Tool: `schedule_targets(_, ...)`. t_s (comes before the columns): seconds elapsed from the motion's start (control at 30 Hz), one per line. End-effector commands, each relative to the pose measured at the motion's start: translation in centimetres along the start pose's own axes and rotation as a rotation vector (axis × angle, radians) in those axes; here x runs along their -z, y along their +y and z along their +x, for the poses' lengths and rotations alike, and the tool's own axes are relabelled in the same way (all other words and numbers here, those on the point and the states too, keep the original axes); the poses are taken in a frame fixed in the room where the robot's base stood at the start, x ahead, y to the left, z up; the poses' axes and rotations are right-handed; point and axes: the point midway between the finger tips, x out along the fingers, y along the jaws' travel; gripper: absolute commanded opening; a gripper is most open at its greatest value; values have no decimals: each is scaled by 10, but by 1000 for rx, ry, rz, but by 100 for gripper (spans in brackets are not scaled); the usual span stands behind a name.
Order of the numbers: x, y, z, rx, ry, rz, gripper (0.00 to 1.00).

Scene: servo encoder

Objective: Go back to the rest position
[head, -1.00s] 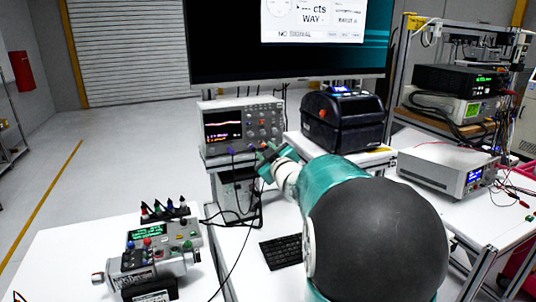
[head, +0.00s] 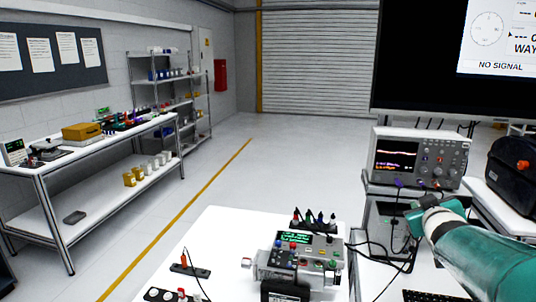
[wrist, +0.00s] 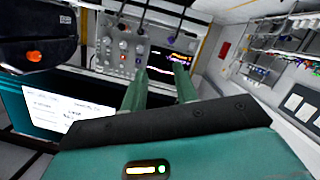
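My gripper (head: 420,212) is at the right of the head view, in front of the oscilloscope (head: 418,160) and above the white bench. In the wrist view, my gripper's two green fingers (wrist: 161,76) stand apart with nothing between them. The oscilloscope also shows beyond the fingers in the wrist view (wrist: 118,52), which is tilted. The servo encoder device (head: 298,258), with a green display and coloured buttons, sits on the near white table (head: 215,250), left of my arm.
A side bench (head: 95,150) and a shelf rack (head: 175,95) line the left wall. The floor (head: 290,150) between is clear. Cables hang beside the oscilloscope.

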Motion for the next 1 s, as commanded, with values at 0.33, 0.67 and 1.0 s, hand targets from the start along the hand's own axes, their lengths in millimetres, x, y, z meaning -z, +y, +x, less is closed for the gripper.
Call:
schedule_targets(0.33, -31, -126, -157, 226, -434, 193, 30)
schedule_targets(0.67, -81, -198, -283, 469, -745, 241, 30)
schedule_targets(1.0, -85, -201, -289, 481, -766, 241, 30)
